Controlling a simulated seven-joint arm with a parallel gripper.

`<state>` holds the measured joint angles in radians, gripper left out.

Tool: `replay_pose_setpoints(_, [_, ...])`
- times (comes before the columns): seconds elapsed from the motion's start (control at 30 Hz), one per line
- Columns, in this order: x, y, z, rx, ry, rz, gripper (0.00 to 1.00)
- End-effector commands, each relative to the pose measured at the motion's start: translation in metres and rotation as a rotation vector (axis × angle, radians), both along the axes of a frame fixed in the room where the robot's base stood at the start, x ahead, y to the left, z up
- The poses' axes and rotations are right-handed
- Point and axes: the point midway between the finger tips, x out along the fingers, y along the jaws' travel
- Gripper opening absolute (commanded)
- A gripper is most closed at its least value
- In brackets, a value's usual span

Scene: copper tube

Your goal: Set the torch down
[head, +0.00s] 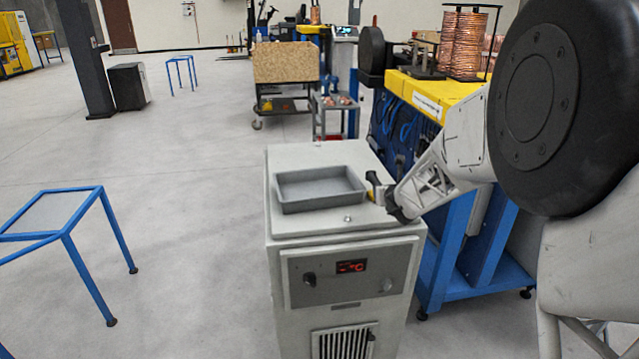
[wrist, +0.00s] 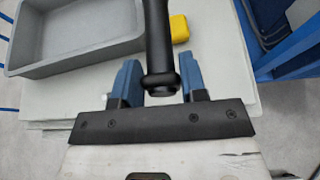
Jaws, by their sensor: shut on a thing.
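The torch shows as a black, rod-like handle in the wrist view (wrist: 157,45), with a thicker ring near its lower end. My gripper (wrist: 155,80) has its blue fingers shut on it, one on each side. In the head view my gripper (head: 384,194) is at the right edge of the cabinet top, just right of the grey tray (head: 320,199). A dark part of the torch (head: 373,180) shows there. The tray also shows at upper left in the wrist view (wrist: 85,64). I cannot tell whether the torch touches the cabinet top.
The cabinet (head: 347,230) has a red display and knobs on its front. A small yellow object (wrist: 180,28) lies beyond the torch. A blue-framed bench (head: 452,250) stands at right, a blue stool (head: 65,215) at left. Clear cabinet top lies around the tray.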

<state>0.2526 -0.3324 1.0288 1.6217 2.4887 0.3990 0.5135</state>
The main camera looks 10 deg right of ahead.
Motion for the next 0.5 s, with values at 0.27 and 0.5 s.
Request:
replay_pose_setpoints(0.27, [0.028, 0.038, 0.018, -0.002, 0.005, 0.017, 0.10])
replay_pose_setpoints(0.5, [0.047, 0.073, 0.034, -0.004, 0.006, 0.023, 0.10])
